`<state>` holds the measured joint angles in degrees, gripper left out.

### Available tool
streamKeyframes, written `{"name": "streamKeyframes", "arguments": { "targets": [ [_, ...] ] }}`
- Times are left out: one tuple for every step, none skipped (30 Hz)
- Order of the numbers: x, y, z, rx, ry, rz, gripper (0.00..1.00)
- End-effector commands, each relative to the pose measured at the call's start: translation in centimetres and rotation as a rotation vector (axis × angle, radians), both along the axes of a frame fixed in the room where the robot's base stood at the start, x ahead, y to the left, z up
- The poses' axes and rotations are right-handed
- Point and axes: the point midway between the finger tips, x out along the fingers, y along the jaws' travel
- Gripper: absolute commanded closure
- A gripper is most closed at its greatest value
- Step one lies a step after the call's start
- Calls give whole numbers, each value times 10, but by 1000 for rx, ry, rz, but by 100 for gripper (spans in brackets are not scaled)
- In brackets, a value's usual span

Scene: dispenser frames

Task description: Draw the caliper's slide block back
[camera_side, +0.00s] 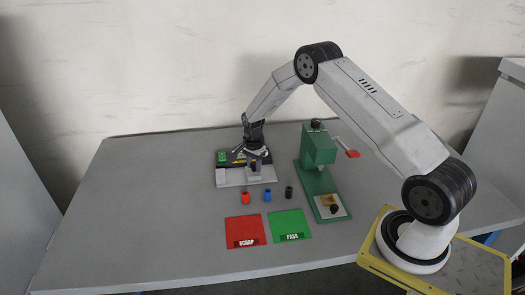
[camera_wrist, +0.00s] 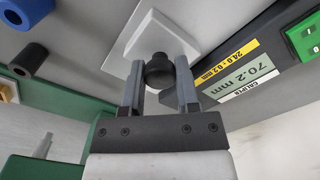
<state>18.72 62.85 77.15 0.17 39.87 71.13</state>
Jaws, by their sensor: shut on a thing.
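The caliper (camera_side: 232,178) lies on the table at the back, a pale base with a dark strip and a green part at its left end. In the wrist view its display (camera_wrist: 262,78) reads about 70.2 mm beside a yellow label. The slide block (camera_wrist: 165,27) is pale and carries a dark round knob (camera_wrist: 158,68). My gripper (camera_wrist: 160,80) is shut on this knob, one finger on each side. In the side view my gripper (camera_side: 254,163) points down over the caliper and partly hides the slide block.
A red bushing (camera_side: 245,198), a blue bushing (camera_side: 267,196) and a black bushing (camera_side: 289,193) stand in front of the caliper. A green press (camera_side: 319,150) stands close on the right. A red SCRAP mat (camera_side: 245,228) and a green PASS mat (camera_side: 289,223) lie nearer the front. The table's left side is clear.

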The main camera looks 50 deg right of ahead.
Motion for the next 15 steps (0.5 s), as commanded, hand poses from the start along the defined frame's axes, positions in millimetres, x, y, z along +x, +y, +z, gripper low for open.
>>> {"name": "streamKeyframes", "arguments": {
  "targets": [
    [-2,-3,0,-1,1,-2,100],
    [-3,-4,0,-2,1,-2,100],
    [-3,-4,0,-2,2,-2,100],
    [-3,-4,0,-2,2,-2,100],
    [-3,-4,0,-2,3,-2,100],
    [-3,-5,0,-2,4,-2,100],
    [-3,-5,0,-2,4,-2,100],
    [-4,-5,0,-2,5,-2,100],
    [-4,-5,0,-2,6,-2,57],
    [-4,-5,0,-2,6,-2,48],
    [-4,-5,0,-2,6,-2,38],
    [-4,-5,0,-2,6,-2,26],
    [-4,-5,0,-2,6,-2,25],
    [-4,-4,0,-2,5,-2,25],
    [-3,-4,0,-2,5,-1,25]
  ]
}}
